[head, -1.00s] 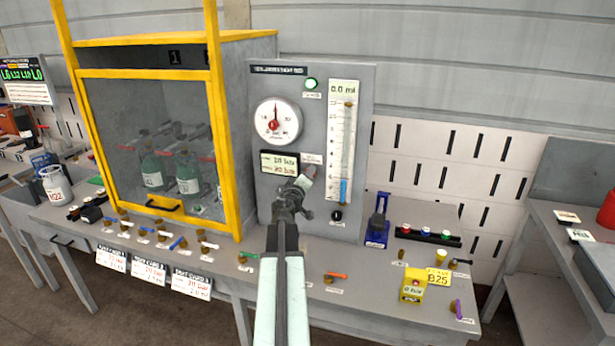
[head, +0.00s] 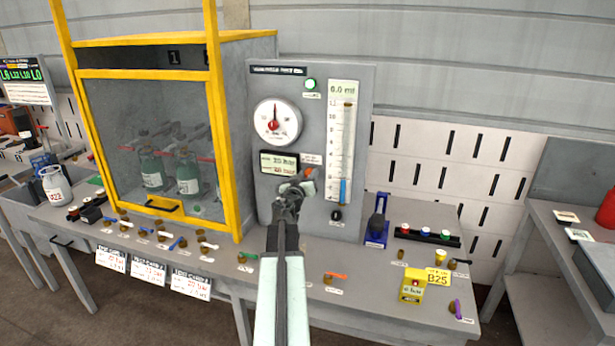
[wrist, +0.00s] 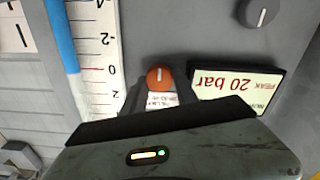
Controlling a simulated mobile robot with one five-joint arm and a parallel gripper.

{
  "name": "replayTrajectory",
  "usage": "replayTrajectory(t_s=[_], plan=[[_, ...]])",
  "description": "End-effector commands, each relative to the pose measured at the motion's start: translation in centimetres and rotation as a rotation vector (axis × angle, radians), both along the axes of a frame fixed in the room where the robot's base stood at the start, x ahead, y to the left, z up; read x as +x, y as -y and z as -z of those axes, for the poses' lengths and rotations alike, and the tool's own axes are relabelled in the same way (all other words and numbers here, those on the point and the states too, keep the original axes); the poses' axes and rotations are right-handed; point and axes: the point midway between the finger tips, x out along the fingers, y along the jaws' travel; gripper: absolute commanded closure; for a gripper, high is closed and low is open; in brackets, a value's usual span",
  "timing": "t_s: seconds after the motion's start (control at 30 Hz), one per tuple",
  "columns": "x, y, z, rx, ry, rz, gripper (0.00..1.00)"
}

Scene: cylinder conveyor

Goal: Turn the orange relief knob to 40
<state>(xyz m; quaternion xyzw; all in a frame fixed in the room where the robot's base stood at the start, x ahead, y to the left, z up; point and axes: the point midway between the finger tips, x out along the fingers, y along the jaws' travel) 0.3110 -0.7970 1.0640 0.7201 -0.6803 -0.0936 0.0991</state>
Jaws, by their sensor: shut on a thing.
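The orange relief knob (wrist: 160,77) is on the grey panel (head: 350,80). In the wrist view it sits between my fingertips, its white mark roughly along the picture's vertical. My gripper (wrist: 158,92) is shut on it. In the head view my gripper (head: 297,186) reaches the panel below the display (head: 279,163), and an orange bit shows by its tip. In the wrist view the display (wrist: 235,92) is upside down and reads 20 bar. The small label by the knob is partly hidden by my fingers.
A round pressure gauge (head: 278,121) and a scale tube (head: 341,140) are on the panel. A black knob (head: 336,215) is lower right. A yellow-framed cabinet (head: 150,130) stands close on the left. Several small valves line the bench front.

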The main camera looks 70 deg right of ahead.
Motion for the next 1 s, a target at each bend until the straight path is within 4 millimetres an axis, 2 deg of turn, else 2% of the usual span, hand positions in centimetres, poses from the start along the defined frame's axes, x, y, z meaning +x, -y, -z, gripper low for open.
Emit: replayTrajectory(t_s=[0.57,0.6,1.0], plan=[[-0.10,-0.02,0.05,0.002,0.030,0.002,1.00],[-0.10,-0.01,0.05,0.002,0.030,0.001,0.56],[-0.09,-0.53,0.00,0.002,0.027,0.000,0.56]])
